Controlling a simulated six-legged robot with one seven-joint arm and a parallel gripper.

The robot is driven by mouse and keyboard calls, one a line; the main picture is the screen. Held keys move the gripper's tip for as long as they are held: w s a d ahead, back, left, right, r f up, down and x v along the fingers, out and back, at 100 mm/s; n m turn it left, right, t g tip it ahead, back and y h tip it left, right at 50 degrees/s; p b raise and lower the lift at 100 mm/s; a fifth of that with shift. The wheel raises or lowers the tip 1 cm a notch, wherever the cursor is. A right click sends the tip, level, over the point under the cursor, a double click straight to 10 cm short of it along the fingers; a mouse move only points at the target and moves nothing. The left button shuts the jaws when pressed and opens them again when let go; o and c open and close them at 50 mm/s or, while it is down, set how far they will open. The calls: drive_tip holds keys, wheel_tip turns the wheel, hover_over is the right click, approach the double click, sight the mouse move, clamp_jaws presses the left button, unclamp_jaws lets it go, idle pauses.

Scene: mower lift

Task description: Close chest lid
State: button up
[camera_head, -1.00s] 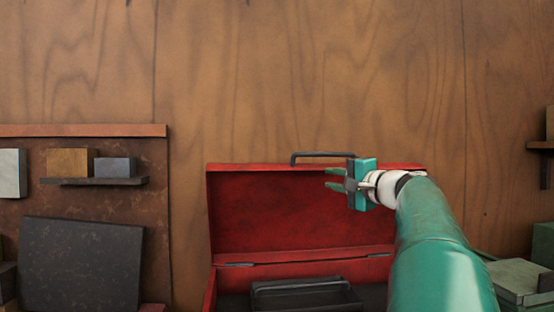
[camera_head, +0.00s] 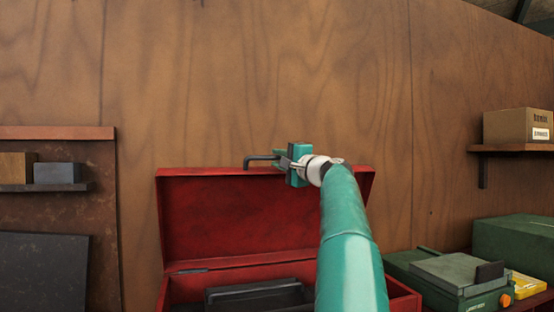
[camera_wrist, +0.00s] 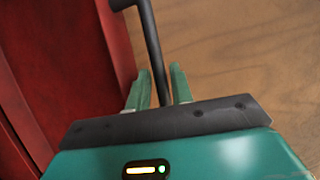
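The red chest (camera_head: 178,290) stands against the wall in the head view with its lid (camera_head: 205,215) raised upright. A dark bar handle (camera_head: 262,158) is on the lid's top edge. My gripper (camera_head: 279,158) is at the right part of this handle, and its fingertips are partly hidden there. In the wrist view, the handle (camera_wrist: 151,45) runs between the two green fingers of my gripper (camera_wrist: 159,80). The fingers are apart, with narrow gaps beside the bar. The red lid (camera_wrist: 65,70) fills the left of that view.
A black tray (camera_head: 255,295) sits inside the chest. Green cases (camera_head: 455,278) stand to the right, below a shelf with a cardboard box (camera_head: 517,126). A shelf with small blocks (camera_head: 57,173) is on the left. The wooden wall is close behind the lid.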

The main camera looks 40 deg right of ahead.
drive_tip(key=shift+w+r, duration=0.1)
drive_tip(key=shift+w, duration=0.55)
clamp_jaws()
drive_tip(key=shift+s, duration=0.1)
